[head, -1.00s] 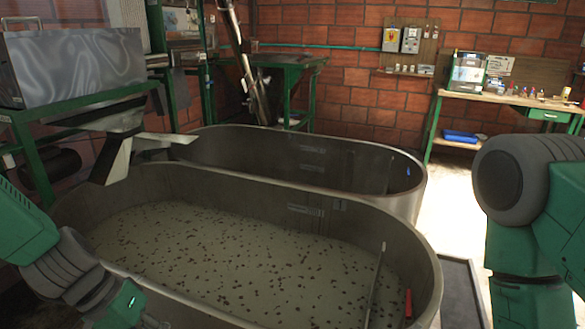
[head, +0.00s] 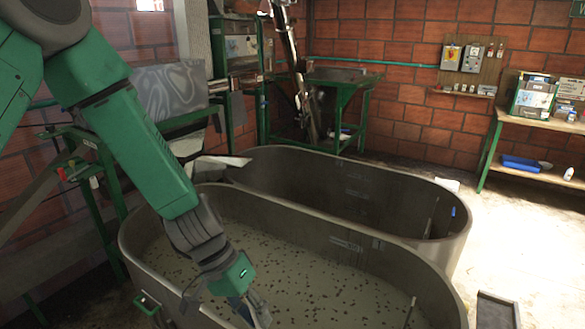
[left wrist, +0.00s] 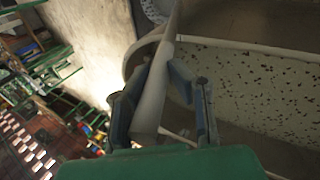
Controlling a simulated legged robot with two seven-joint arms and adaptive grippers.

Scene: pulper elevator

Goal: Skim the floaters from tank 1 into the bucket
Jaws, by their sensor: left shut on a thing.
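The near tank (head: 345,245) is a grey oval tub of cloudy water with many dark floaters (head: 290,268). They also show in the left wrist view (left wrist: 262,85). My left gripper (head: 262,318) is low over the near side of this tank, its tips cut off by the frame's bottom edge. In the left wrist view my left gripper (left wrist: 160,98) is shut on a pale grey, handle-like piece (left wrist: 150,112), which runs up past the tank's rim; its far end is unclear. I cannot make out a bucket. My right gripper is not in view.
A second tank (head: 310,180) stands close behind, with no floaters visible. A thin upright rod (head: 410,312) is inside the near tank's right end. A green workbench (head: 340,85) and a wooden table (head: 540,124) stand behind. The floor at right (head: 510,225) is mostly clear.

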